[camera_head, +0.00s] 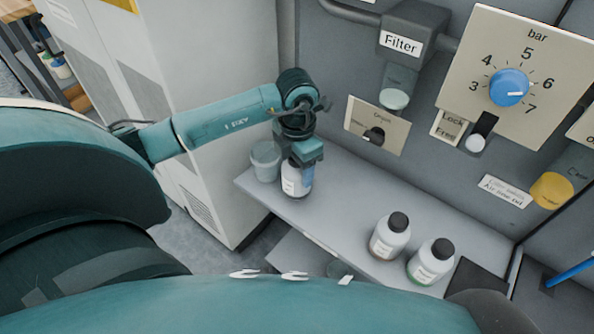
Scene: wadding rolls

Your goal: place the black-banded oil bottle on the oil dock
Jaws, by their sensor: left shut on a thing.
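My left gripper (307,166) reaches down over the left part of the grey shelf and is shut on a white bottle (294,184). The bottle has a printed label and a dark line near its base, which fits the black-banded oil bottle. Its top is hidden by the gripper. It looks upright, at or just above the shelf; I cannot tell whether it touches. No part is clearly marked as the oil dock; a dark flat square (474,279) lies at the shelf's right end. My right gripper is not in view.
The grey shelf (350,200) also holds a grey cup (265,160) beside the held bottle, a brown-banded bottle (388,240) and a green-banded bottle (428,264). The shelf's middle is clear. Behind stands a panel with a filter (398,70) and a blue pressure knob (509,87).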

